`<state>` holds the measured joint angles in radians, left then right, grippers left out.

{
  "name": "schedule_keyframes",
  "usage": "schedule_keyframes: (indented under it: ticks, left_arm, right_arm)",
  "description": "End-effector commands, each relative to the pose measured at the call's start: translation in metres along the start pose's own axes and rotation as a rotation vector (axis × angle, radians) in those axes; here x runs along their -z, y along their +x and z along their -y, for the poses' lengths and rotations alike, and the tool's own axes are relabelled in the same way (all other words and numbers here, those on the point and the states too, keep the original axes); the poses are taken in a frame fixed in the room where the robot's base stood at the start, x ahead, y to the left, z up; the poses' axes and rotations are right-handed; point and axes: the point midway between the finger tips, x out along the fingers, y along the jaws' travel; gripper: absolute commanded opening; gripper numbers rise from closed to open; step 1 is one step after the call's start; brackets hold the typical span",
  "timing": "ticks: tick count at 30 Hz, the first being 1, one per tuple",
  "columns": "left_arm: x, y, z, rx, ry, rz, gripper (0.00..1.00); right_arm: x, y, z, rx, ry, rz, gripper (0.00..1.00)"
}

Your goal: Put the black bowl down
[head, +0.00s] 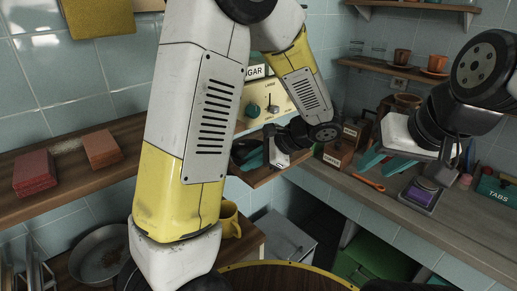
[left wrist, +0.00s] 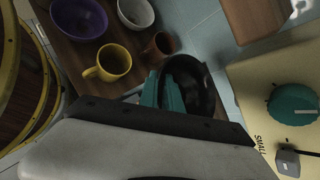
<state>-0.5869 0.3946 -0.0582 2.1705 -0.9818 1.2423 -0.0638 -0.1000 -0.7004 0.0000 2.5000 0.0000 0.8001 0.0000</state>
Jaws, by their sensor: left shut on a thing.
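The black bowl (left wrist: 203,82) shows in the left wrist view, tilted toward that camera. My left gripper (left wrist: 172,94) has its teal fingers shut on the bowl's rim. In the head view the bowl (head: 242,150) is partly hidden behind my left arm. My left gripper (head: 254,160) is there too, in front of the cream machine and above a wooden ledge. Whether the bowl touches the ledge I cannot tell. My right gripper (head: 385,161) is over the right counter, its teal fingers apart with nothing seen between them.
A cream machine (head: 266,102) with a teal knob stands behind the bowl. In the left wrist view a yellow mug (left wrist: 114,63), brown cup (left wrist: 159,46), white bowl (left wrist: 136,13) and purple bowl (left wrist: 78,17) stand on a wooden surface. Red tiles (head: 35,173) lie on the left shelf.

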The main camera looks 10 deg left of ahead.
Motion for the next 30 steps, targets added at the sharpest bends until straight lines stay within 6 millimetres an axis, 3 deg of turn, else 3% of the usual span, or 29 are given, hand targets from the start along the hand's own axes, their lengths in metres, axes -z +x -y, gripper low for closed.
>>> schedule_keyframes:
  ticks: [6, 12, 18, 24, 30]
  left_arm:
    - [0.015, 0.025, 0.051, -0.001, -0.003, 0.001, 0.0]
    - [0.022, 0.038, 0.077, 0.001, 0.001, -0.001, 0.0]
    - [0.026, 0.044, 0.089, 0.002, 0.001, -0.001, 0.0]
    - [0.045, 0.064, 0.075, 0.0, 0.006, 0.001, 0.0]
    - [0.048, 0.066, 0.074, 0.002, 0.002, -0.001, 0.0]
  right_arm:
    - [0.0, 0.0, 0.0, 0.0, 0.0, 0.0, 0.36]
    - [0.0, 0.0, 0.0, 0.0, 0.0, 0.0, 0.36]
    - [0.0, 0.0, 0.0, 0.0, 0.0, 0.0, 0.36]
    - [0.0, 0.0, 0.0, 0.0, 0.0, 0.0, 0.36]
    - [0.0, 0.0, 0.0, 0.0, 0.0, 0.0, 0.36]
